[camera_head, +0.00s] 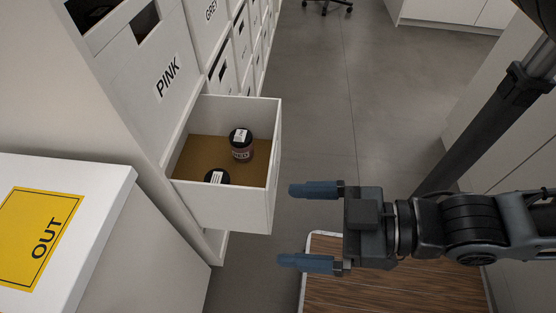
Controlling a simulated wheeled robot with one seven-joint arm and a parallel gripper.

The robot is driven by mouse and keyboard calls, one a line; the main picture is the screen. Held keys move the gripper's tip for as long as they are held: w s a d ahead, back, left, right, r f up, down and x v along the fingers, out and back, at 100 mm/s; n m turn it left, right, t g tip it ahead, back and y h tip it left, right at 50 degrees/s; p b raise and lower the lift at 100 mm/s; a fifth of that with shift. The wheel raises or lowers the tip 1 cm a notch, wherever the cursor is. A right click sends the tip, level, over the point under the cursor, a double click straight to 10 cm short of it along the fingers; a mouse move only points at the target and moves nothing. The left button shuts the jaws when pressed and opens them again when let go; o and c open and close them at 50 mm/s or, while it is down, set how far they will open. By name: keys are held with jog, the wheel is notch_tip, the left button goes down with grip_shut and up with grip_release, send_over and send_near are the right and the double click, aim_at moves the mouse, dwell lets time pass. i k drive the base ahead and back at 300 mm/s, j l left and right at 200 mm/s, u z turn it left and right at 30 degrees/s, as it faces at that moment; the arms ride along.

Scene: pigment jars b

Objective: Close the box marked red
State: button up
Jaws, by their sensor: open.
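A white box (222,206) stands pulled out from the shelf wall, below the box marked PINK. It is open on top, with a brown floor. Its front panel is seen nearly edge-on, so its marking is hidden. A dark-lidded jar (241,154) stands inside, its label seeming to read RED. A second dark-lidded jar (216,177) is partly hidden by the near wall. My gripper (286,226) is open and empty, to the right of the box's front and apart from it. Its fingers point left.
A white surface with a yellow OUT sign (38,238) stands at the lower left. Shut boxes marked PINK (167,77) and GREY (211,12) are above and beyond. A wood-grain top (390,288) lies below my gripper. Grey floor (350,110) is clear beyond the box.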

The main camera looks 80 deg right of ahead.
aim_at(248, 205)
jog(key=l+u, duration=0.15)
jog(key=l, duration=1.55)
